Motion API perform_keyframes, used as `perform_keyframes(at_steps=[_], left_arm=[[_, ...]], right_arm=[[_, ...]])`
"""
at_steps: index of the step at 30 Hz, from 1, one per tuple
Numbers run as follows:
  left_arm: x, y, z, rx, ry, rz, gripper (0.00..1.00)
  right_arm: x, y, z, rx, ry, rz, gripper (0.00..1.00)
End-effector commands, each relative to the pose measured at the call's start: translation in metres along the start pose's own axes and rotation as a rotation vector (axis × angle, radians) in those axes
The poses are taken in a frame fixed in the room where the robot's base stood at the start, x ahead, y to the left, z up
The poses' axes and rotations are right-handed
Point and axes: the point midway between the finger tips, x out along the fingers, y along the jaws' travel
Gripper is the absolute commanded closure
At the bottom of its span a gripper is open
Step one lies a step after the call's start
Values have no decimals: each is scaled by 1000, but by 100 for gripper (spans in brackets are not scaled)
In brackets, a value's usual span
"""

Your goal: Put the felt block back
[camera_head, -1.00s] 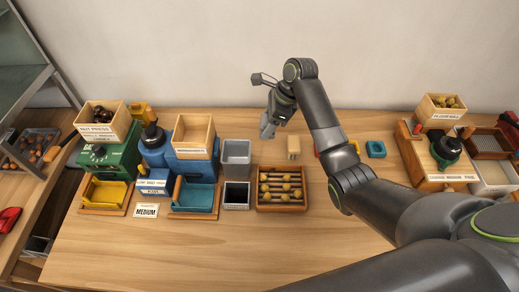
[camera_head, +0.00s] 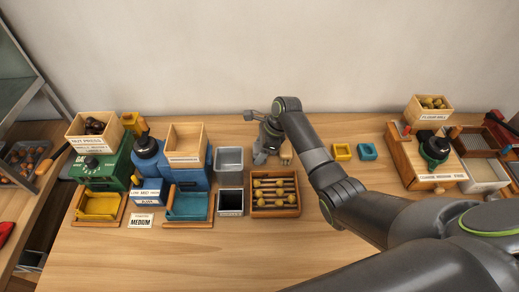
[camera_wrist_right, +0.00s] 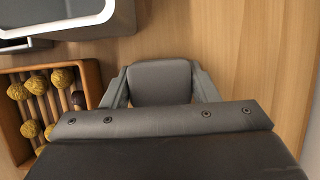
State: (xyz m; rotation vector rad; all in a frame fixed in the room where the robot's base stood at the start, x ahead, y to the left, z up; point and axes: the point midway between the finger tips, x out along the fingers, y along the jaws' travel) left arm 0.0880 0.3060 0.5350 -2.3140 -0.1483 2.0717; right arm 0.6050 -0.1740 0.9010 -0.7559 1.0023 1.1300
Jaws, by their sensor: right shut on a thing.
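My right gripper (camera_head: 262,154) is low over the table, behind the walnut rack and just right of the grey bins. In the right wrist view its two fingers are closed on the sides of a dark grey block (camera_wrist_right: 160,82), which looks like the felt block. Its underside is hidden, so I cannot tell whether it touches the table. A small pale block (camera_head: 286,153) stands immediately right of the gripper, partly covered by it. My left gripper is out of view.
The wooden rack (camera_head: 275,213) with walnuts on rods is in front of the gripper. A grey bin (camera_head: 229,159) stands close on its left. Yellow (camera_head: 342,151) and blue (camera_head: 367,151) square holders lie to the right. The front table is clear.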

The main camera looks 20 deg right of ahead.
Motion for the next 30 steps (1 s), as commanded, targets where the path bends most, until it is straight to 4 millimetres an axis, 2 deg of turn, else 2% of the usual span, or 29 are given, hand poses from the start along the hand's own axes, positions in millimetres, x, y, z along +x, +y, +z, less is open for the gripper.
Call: perform_keyframes(at_steps=[4, 5, 9, 20, 26, 30], left_arm=[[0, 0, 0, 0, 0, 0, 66], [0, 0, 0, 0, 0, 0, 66], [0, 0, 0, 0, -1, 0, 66], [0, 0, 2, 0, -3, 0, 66], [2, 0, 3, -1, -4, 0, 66], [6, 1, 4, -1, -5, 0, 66]], right_arm=[[2, 0, -1, 0, 0, 0, 75], [3, 0, -1, 0, 0, -1, 44], [2, 0, -1, 0, 0, 0, 25], [0, 0, 0, 0, 0, -1, 24], [-25, -1, -1, -1, 1, -4, 24], [-55, -2, -1, -2, 1, -7, 24]])
